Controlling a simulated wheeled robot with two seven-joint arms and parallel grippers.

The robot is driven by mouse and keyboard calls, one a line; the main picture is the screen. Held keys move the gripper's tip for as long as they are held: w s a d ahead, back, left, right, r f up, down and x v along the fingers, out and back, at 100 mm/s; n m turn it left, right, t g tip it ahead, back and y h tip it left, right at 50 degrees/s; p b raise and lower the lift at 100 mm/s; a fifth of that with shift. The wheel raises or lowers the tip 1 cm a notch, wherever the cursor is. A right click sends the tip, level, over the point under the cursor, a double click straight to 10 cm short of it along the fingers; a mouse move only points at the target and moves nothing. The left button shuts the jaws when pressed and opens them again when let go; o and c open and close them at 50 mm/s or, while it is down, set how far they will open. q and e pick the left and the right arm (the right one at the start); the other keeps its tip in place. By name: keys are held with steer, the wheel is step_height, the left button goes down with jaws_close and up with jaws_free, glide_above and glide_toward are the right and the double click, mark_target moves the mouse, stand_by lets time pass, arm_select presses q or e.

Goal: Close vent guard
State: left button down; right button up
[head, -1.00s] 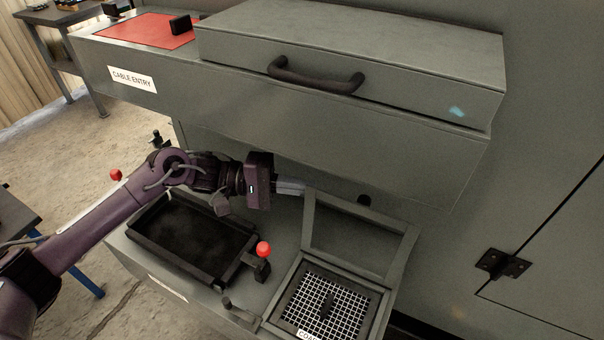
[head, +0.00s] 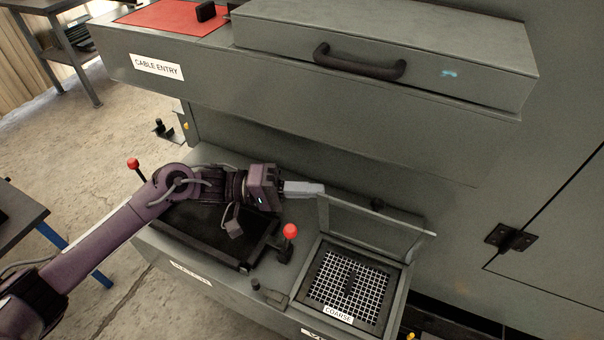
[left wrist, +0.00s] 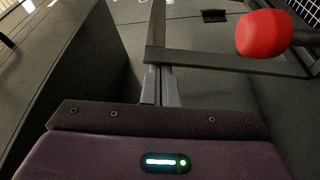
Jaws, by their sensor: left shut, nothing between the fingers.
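The vent guard is a grey rectangular frame (head: 372,222), raised on edge behind a square opening. The opening holds a white mesh panel (head: 348,283) labelled COARSE. My left gripper (head: 322,188) is shut and empty, with its fingertips at the guard's upper left corner. In the left wrist view the shut fingers (left wrist: 161,84) reach the corner of the guard's bar (left wrist: 225,61); they look close to or touching it, but I cannot tell contact for sure. My right gripper is out of view.
A red-knobbed lever (head: 290,231) stands left of the mesh, beside a black tray (head: 205,232) partly under my arm. Its knob looms in the left wrist view (left wrist: 266,33). A grey cabinet ledge labelled CABLE ENTRY (head: 157,67) overhangs behind. A small latch (head: 268,293) sits in front.

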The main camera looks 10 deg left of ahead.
arm_select(q)
steer(key=s+a+f+m+g+h, duration=0.1)
steer(key=s+f+m, duration=0.4)
steer(key=s, duration=0.5)
steer(key=shift+a+f+m+h+b, duration=0.3)
steer(key=shift+a+f+m+b, duration=0.25)
steer(key=shift+a, duration=0.3)
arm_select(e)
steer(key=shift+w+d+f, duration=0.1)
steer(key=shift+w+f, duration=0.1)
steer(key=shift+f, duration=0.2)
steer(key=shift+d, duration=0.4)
